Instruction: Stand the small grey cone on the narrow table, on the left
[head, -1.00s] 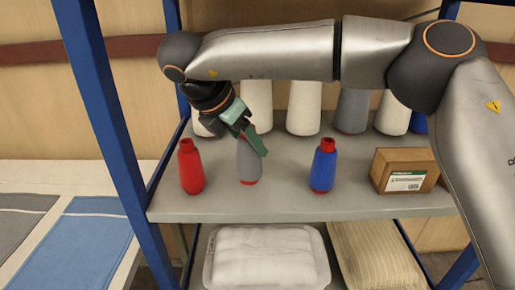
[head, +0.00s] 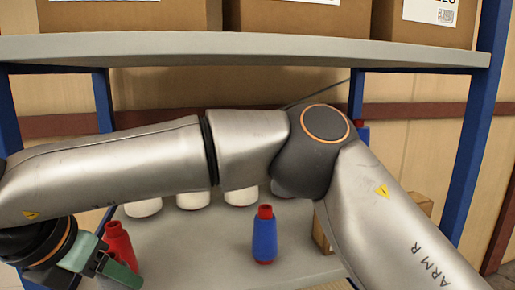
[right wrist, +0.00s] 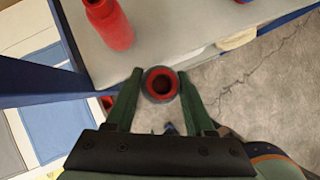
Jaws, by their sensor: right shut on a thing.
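My right gripper (right wrist: 161,72) is shut on the small grey cone (right wrist: 148,92), seen end-on between the two fingers with its red hollow end facing the wrist camera. The cone is off the shelf, in front of its edge and over the floor. In the head view the right gripper (head: 118,272) is at the lower left, and the cone is out of frame there. A pale surface (right wrist: 14,82) with a blue mat and a grey mat lies at the left in the right wrist view; I cannot tell whether it is the narrow table. My left gripper is not in view.
White cones stand behind, partly hidden by my right arm. A cardboard box (head: 322,236) is at the right. Blue rack posts (head: 475,150) frame the shelf.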

